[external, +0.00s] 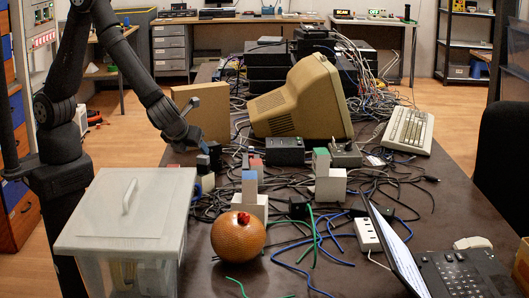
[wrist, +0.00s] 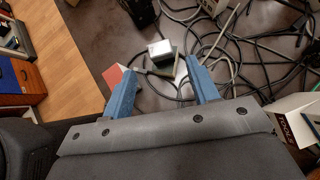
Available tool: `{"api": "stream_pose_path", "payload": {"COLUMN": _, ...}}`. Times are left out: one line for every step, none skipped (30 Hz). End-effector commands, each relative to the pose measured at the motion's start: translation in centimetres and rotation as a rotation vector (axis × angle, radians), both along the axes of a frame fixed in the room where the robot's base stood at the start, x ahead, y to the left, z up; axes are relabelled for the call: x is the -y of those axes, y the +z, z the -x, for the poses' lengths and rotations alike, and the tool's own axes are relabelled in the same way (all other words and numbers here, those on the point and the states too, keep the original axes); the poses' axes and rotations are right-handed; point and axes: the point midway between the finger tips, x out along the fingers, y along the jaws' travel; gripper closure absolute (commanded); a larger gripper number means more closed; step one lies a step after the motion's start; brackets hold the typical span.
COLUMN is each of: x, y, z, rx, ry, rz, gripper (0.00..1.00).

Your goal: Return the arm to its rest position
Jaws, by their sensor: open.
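My arm (external: 67,75) rises at the left and bends down over the left side of the dark table (external: 440,210). My gripper (external: 190,141) hangs above the table, near small blocks and the cardboard box. In the wrist view my gripper (wrist: 161,72) has its two blue fingers spread apart, with nothing held between them. A small silver-topped block (wrist: 160,49) shows beyond the fingertips, lower down on the table. A red flat piece (wrist: 112,76) shows beside the left finger, partly hidden.
A lidded translucent bin (external: 125,215) stands at the front left, beside an orange ball (external: 238,236). A cardboard box (external: 202,110) and a beige monitor (external: 300,100) stand behind the gripper. Tangled cables (external: 385,185) cover much of the table. A laptop (external: 465,275) is at the front right.

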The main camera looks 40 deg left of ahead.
Motion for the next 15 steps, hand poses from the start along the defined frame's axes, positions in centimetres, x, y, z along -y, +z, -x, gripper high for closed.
{"api": "stream_pose_path", "payload": {"x": 0.4, "y": 0.9, "z": 0.7, "rx": 0.002, "ry": -0.003, "rz": 0.004, "gripper": 0.46}}
{"api": "stream_pose_path", "payload": {"x": 0.6, "y": 1.3, "z": 1.1, "rx": 0.002, "ry": -0.004, "rz": 0.005, "gripper": 0.46}}
{"api": "stream_pose_path", "payload": {"x": 0.8, "y": 1.8, "z": 1.7, "rx": 0.001, "ry": -0.002, "rz": 0.005, "gripper": 0.46}}
{"api": "stream_pose_path", "payload": {"x": 0.9, "y": 2.3, "z": 2.1, "rx": 0.000, "ry": -0.002, "rz": 0.004, "gripper": 0.46}}
{"api": "stream_pose_path", "payload": {"x": 1.0, "y": 2.4, "z": 2.2, "rx": 0.000, "ry": -0.002, "rz": 0.002, "gripper": 0.46}}
{"api": "stream_pose_path", "payload": {"x": 0.4, "y": 1.4, "z": 1.3, "rx": -0.001, "ry": 0.004, "rz": -0.004, "gripper": 0.46}}
{"api": "stream_pose_path", "payload": {"x": 0.2, "y": 0.9, "z": 0.8, "rx": -0.002, "ry": 0.004, "rz": -0.004, "gripper": 0.46}}
{"api": "stream_pose_path", "payload": {"x": 0.1, "y": 0.5, "z": 0.4, "rx": -0.001, "ry": 0.004, "rz": -0.004, "gripper": 0.46}}
{"api": "stream_pose_path", "payload": {"x": -0.2, "y": -0.1, "z": -0.1, "rx": -0.002, "ry": 0.004, "rz": -0.004, "gripper": 0.46}}
{"api": "stream_pose_path", "payload": {"x": -0.3, "y": -0.6, "z": -0.5, "rx": -0.002, "ry": 0.004, "rz": -0.005, "gripper": 0.46}}
{"api": "stream_pose_path", "payload": {"x": -0.5, "y": -1.0, "z": -0.9, "rx": -0.001, "ry": 0.004, "rz": -0.005, "gripper": 0.46}}
{"api": "stream_pose_path", "payload": {"x": -0.7, "y": -1.6, "z": -1.5, "rx": -0.001, "ry": 0.004, "rz": -0.003, "gripper": 0.46}}
{"api": "stream_pose_path", "payload": {"x": -0.9, "y": -2.0, "z": -1.8, "rx": -0.002, "ry": 0.004, "rz": -0.004, "gripper": 0.46}}
{"api": "stream_pose_path", "payload": {"x": -1.1, "y": -2.5, "z": -2.2, "rx": -0.002, "ry": 0.003, "rz": -0.004, "gripper": 0.46}}
{"api": "stream_pose_path", "payload": {"x": -1.3, "y": -3.0, "z": -2.8, "rx": -0.001, "ry": 0.004, "rz": -0.003, "gripper": 0.46}}
